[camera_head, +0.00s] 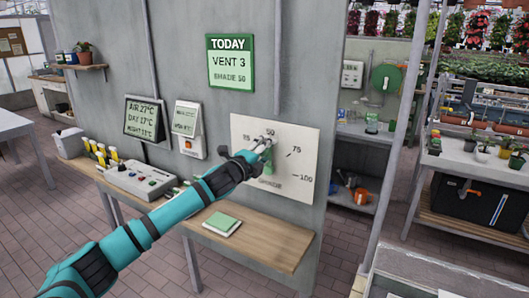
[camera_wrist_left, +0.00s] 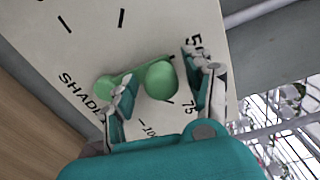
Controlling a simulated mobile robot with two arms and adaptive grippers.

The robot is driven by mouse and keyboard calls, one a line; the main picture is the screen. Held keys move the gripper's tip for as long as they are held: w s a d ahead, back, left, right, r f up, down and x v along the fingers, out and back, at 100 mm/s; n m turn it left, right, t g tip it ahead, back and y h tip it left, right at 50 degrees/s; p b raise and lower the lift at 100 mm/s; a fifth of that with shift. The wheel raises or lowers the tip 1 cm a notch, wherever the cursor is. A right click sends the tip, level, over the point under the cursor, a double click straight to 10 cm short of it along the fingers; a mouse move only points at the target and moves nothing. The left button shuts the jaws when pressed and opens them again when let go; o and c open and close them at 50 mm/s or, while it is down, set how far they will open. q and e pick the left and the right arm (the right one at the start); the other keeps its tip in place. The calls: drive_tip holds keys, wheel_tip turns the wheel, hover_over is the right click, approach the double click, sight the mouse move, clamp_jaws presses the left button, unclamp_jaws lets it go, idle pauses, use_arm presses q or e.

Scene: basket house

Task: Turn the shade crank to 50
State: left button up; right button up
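The white shade dial (camera_head: 301,155) is fixed to the grey wall, with 25, 50, 75 and 100 marks. The green crank (camera_head: 267,168) is mounted on it, its arm pointing up, at or close to the 50 mark. In the left wrist view the crank's round knob (camera_wrist_left: 160,81) stands out toward the camera. My left gripper (camera_head: 262,147) is at the upper end of the crank. In the wrist view the gripper (camera_wrist_left: 165,88) is open, its fingers on either side of the knob with gaps visible. My right gripper is not in view.
A green TODAY sign (camera_head: 231,62) reads VENT 3, SHADE 50. Below the dial, a wooden bench (camera_head: 270,243) holds a green book (camera_head: 222,224) and a grey control box (camera_head: 140,180). A display (camera_head: 144,120) and a white switch unit (camera_head: 188,130) hang left of the dial.

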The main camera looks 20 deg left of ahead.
use_arm(q)
drive_tip(key=shift+w+a, duration=0.1)
drive_tip(key=shift+s+a, duration=0.1)
drive_tip(key=shift+s, duration=0.4)
drive_tip(key=s+a, duration=0.1)
drive_tip(key=s, duration=1)
drive_tip(key=shift+a+r, duration=0.15)
drive_tip(key=shift+r, duration=0.15)
